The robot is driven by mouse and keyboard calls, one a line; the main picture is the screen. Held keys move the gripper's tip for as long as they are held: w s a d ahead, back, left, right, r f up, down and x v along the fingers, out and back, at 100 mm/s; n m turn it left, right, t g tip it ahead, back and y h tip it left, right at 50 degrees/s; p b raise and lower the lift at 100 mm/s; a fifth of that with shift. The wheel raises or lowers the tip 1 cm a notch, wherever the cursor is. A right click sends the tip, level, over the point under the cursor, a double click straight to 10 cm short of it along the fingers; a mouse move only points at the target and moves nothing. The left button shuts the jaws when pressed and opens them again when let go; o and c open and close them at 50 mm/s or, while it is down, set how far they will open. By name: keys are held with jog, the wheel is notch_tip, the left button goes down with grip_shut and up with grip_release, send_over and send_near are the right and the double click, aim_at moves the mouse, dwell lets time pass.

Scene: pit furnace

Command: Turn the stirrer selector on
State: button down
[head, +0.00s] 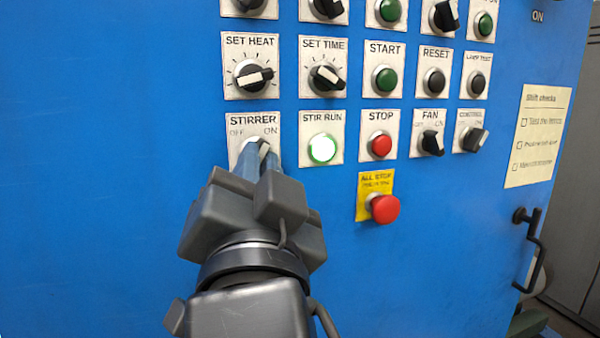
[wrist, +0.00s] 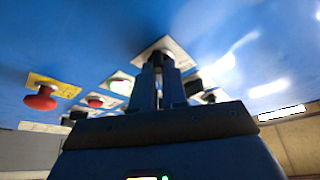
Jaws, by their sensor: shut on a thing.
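The stirrer selector (head: 263,148) is on the blue panel under a plate (head: 253,124) marked STIRRER, OFF on the left and ON on the right. Its knob is partly hidden by my gripper, and the visible tip leans toward the ON side. My gripper (head: 261,163) is shut on the knob, its blue fingers on either side of it. In the wrist view the fingers (wrist: 159,72) reach the dark knob (wrist: 158,57) at its plate. The STIR RUN lamp (head: 322,148) just right of it is lit bright white-green.
Right of it are the red STOP button (head: 381,145), the FAN selector (head: 432,143) and the CONTROL selector (head: 474,139). The red ALL STOP mushroom button (head: 383,209) sticks out below. SET HEAT (head: 253,77) is just above. The panel left of the stirrer is bare. A dark handle (head: 530,250) is at far right.

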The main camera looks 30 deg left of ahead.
jog(key=c, duration=1.2)
grip_release()
jog(key=shift+o, duration=0.2)
jog(key=b+v, duration=0.2)
jog(key=v, duration=0.6)
jog(key=shift+a, duration=0.1)
